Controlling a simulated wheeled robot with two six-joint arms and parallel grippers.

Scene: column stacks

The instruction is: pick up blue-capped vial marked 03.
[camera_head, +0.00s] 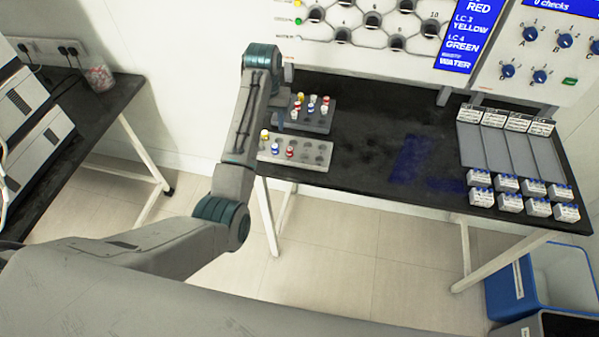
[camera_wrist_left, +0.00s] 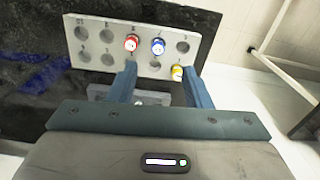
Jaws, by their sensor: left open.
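The front grey rack (camera_head: 318,155) holds a blue-capped vial (camera_head: 274,147) between a yellow-capped vial (camera_head: 265,134) and a red-capped vial (camera_head: 290,152). The blue-capped vial also shows in the left wrist view (camera_wrist_left: 158,46). Its number is too small to read for sure. My left gripper (camera_wrist_left: 160,76) is open and empty, its two fingers apart over the gap beside this rack, with the blue cap beyond them. In the head view the left gripper (camera_head: 278,120) is near the back rack, partly hidden by my arm. My right gripper is not in view.
The back rack (camera_head: 314,122) holds several vials with mixed caps, some perhaps blue. On the black table (camera_head: 375,150), white boxes (camera_head: 508,202) and grey panels stand at the right. The table's middle is clear. A blue bin (camera_head: 545,280) stands on the floor.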

